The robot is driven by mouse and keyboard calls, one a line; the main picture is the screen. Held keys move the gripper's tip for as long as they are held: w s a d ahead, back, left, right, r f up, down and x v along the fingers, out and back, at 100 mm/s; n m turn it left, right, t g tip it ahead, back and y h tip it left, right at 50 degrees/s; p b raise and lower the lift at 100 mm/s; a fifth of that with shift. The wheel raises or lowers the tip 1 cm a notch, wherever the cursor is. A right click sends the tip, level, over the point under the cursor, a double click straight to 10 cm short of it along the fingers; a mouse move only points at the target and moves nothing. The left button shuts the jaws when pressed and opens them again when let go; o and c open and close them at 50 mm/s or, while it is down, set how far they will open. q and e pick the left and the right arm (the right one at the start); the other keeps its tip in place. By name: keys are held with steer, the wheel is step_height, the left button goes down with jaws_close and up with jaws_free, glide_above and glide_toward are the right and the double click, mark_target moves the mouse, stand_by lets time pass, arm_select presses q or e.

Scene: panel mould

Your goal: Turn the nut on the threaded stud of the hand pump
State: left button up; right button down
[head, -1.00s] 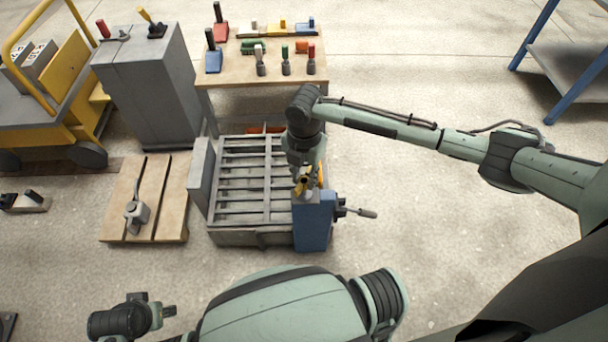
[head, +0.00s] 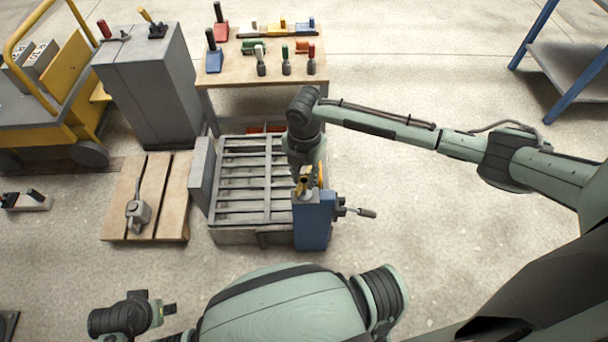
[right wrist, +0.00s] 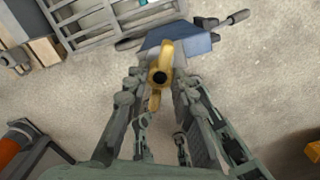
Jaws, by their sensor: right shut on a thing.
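The blue hand pump (head: 313,228) stands at the right front corner of the grey slatted mould, its handle pointing right. On its top is the yellow winged nut (head: 303,186), partly hidden by my right gripper (head: 311,178) in the head view. In the right wrist view the yellow nut (right wrist: 160,52) shows a round dark hole in its middle, with the blue pump (right wrist: 190,42) behind it. My right gripper (right wrist: 158,88) reaches down from above and is shut on the nut. My left gripper (head: 166,309) is low at the left, away from the pump; its finger opening is unclear.
The slatted mould (head: 240,235) lies left of the pump. A wooden pallet (head: 115,225) with a grey levered tool is further left. A bench (head: 240,77) with several hand tools and a grey cabinet (head: 150,90) stand behind. The floor right of the pump is clear.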

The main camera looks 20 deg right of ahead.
steer(key=shift+p, duration=0.4)
stand_by(0.5)
steer(key=shift+f+b, duration=0.65)
steer(key=shift+f, duration=1.25)
steer(key=c, duration=1.2)
jaws_free()
steer(key=shift+r, duration=0.1)
step_height(320, 180, up, 12)
steer(key=shift+f, duration=0.1)
